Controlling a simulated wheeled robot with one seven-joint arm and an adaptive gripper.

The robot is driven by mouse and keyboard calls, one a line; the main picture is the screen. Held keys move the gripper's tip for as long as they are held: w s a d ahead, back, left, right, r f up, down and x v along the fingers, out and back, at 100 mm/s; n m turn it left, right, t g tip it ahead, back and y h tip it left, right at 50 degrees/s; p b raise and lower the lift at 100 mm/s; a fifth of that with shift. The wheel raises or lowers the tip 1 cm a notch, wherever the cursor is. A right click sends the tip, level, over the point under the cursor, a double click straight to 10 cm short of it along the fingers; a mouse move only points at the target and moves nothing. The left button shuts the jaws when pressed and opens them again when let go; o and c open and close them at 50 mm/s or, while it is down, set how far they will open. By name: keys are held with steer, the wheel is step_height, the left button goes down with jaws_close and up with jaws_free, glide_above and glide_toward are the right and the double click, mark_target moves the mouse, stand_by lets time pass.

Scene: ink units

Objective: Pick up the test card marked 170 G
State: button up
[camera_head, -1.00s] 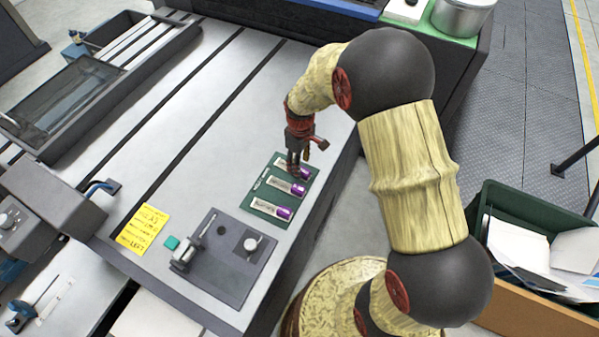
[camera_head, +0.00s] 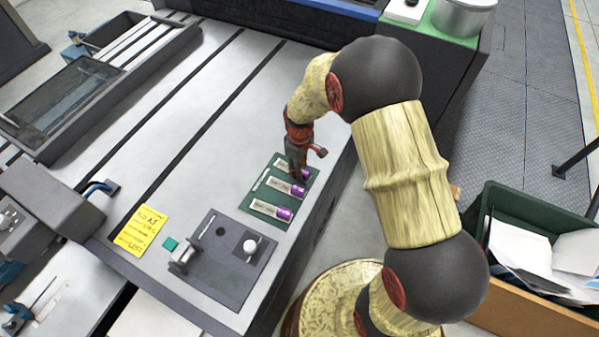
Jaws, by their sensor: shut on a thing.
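Three test cards with purple right ends lie in a row on a green mat (camera_head: 256,197). The far card (camera_head: 281,164) is partly hidden by my gripper (camera_head: 298,174), which points down and is shut on it near its purple end. The middle card (camera_head: 285,187) and the near card (camera_head: 268,209) lie clear of my gripper. The print on the cards is too small to read, so I cannot tell which one is marked 170 G. The far card still appears at mat level.
A dark fixture plate (camera_head: 220,275) with a knob and a small clamp lies nearer on the grey bench. A yellow note (camera_head: 143,229) and a teal block (camera_head: 169,243) are left of it. A green crate of papers (camera_head: 483,222) stands at the right.

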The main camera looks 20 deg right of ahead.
jaws_close()
steer(key=shift+r, duration=0.1)
